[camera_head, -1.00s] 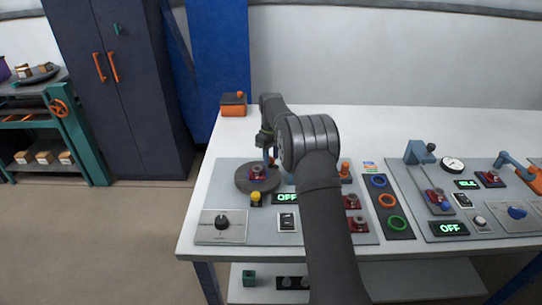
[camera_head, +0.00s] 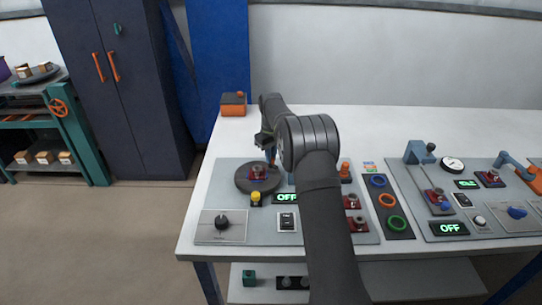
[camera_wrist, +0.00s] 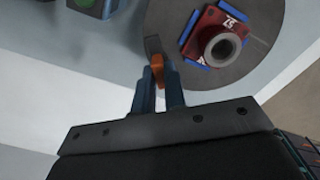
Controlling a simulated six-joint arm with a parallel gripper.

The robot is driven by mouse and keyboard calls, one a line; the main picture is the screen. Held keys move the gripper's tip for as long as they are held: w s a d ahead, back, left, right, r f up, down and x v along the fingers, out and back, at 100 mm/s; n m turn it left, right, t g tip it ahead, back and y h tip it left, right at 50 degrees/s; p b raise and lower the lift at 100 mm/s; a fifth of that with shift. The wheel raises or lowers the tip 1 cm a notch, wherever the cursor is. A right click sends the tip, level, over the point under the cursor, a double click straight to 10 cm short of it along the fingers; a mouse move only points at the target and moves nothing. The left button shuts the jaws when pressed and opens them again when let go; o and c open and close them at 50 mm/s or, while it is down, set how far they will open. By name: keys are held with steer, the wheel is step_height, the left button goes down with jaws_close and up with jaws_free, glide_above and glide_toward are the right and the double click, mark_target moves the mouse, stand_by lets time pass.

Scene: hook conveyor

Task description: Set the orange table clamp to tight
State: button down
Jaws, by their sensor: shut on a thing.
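The orange table clamp (camera_wrist: 158,72) is a small orange lever with a dark grey end, beside the edge of the round grey turntable (camera_wrist: 262,52). In the wrist view, my gripper (camera_wrist: 160,85) has its two blue fingers shut on the orange lever. In the head view, my gripper (camera_head: 271,158) is at the far right rim of the turntable (camera_head: 243,183), and the clamp is mostly hidden there. A red block (camera_wrist: 203,32) with a grey ring sits on the turntable between blue guides.
A yellow-topped button (camera_head: 255,197), a green OFF display (camera_head: 286,198) and a black dial (camera_head: 222,222) are near the turntable. An orange and dark box (camera_head: 233,104) stands at the table's back left. The back of the table is mostly clear.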

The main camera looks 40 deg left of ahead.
steer(key=m, duration=0.8)
steer(key=shift+r+m, duration=0.1)
steer(key=shift+m, duration=0.3)
steer(key=m, duration=0.4)
steer(key=shift+a+m, duration=0.1)
steer(key=shift+m, duration=1.7)
steer(key=c, duration=1.5)
jaws_free()
step_height(320, 180, up, 17)
steer(key=shift+r, duration=0.2)
